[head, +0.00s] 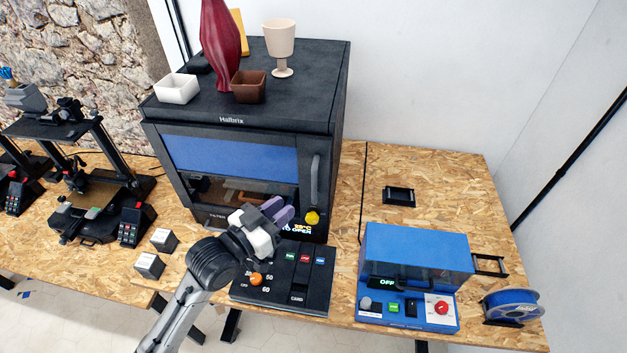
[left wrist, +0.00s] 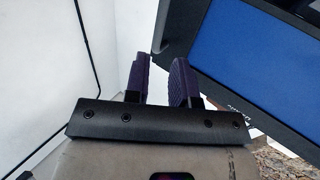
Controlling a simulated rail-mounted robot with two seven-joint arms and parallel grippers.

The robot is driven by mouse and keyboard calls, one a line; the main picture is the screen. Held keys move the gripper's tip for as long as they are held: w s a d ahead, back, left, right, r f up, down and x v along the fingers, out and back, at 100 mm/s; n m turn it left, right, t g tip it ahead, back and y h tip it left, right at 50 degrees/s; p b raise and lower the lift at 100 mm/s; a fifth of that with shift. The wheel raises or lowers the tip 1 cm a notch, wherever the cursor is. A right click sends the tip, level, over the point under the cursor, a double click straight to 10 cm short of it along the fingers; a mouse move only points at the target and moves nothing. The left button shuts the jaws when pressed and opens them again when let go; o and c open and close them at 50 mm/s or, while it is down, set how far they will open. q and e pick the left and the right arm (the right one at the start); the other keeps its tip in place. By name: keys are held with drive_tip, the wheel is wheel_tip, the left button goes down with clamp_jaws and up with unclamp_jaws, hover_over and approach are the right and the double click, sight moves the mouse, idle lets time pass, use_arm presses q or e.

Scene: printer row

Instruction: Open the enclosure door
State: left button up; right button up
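The dark enclosure (head: 325,110), marked Halbrix, stands on the table with its front door (head: 230,155) shut. The door has a blue upper part and a window below it. A grey vertical handle (head: 315,180) is at the door's right side. A yellow knob (head: 312,217) sits below the handle, beside a lit display (head: 298,229) whose text ends in "TO OPEN". My left gripper (head: 280,210), with purple fingers, is in front of the door's lower part, left of the knob and below the handle. In the left wrist view its fingers (left wrist: 158,82) are apart with nothing between them. My right gripper is not in view.
A black control box (head: 285,285) with switches and an orange knob lies below my left gripper. A blue machine (head: 415,270) and a blue spool (head: 511,304) stand to the right. A red vase (head: 222,50), cup (head: 280,45) and two small bowls stand on the enclosure.

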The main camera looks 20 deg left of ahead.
sight(314, 199)
use_arm(q)
drive_tip(key=p+x, duration=0.2)
drive_tip(key=x, duration=0.8)
drive_tip(key=shift+w, duration=0.1)
drive_tip(key=shift+c, duration=0.6)
clamp_jaws()
